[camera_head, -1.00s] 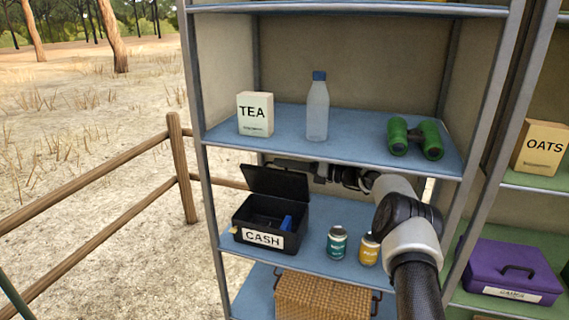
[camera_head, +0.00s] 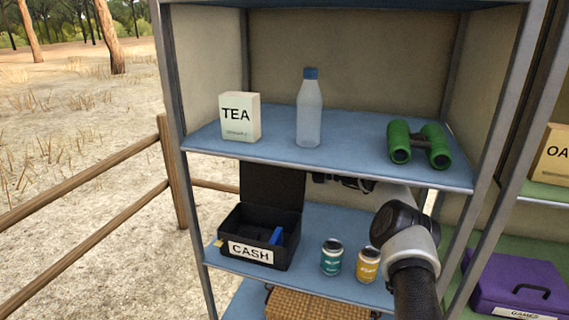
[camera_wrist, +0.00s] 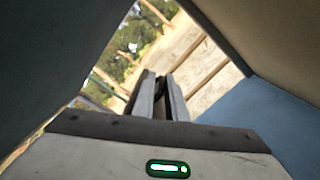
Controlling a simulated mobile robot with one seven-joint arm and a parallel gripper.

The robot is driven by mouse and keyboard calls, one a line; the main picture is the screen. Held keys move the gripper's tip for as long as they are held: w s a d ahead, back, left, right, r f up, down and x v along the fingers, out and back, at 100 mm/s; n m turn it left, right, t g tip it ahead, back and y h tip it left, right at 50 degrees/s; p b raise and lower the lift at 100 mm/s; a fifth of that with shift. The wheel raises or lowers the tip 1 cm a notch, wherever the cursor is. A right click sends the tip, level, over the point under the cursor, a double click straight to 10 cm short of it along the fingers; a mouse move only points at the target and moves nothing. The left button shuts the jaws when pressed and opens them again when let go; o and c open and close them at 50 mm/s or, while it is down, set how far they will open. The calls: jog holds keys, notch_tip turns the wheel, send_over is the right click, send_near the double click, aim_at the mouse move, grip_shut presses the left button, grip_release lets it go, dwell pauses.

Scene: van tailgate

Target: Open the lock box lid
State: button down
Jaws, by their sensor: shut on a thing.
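The lock box (camera_head: 290,250) is black with a white CASH label and stands on the blue lower shelf. Its lid (camera_head: 271,187) stands raised, close to upright at the back; its top edge is hidden behind the upper shelf. A blue thing (camera_head: 277,236) lies inside the open box. My gripper (camera_wrist: 161,82) is closed on a dark thin piece, which I take to be the lid's edge. In the head view the gripper is mostly hidden under the upper shelf, just right of the lid.
A teal can (camera_head: 332,257) and a yellow can (camera_head: 368,264) stand right of the box, near my forearm. The upper shelf (camera_head: 350,160) is low above the lid and holds a TEA box (camera_head: 240,117), a bottle (camera_head: 309,112) and green binoculars (camera_head: 419,145). A wicker basket (camera_head: 320,304) is below.

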jog(key=shift+s+d+f, duration=0.1)
jog(key=shift+f, duration=0.85)
jog(key=c, duration=1.9)
grip_release()
jog(key=v, duration=1.2)
jog(key=shift+r, duration=0.5)
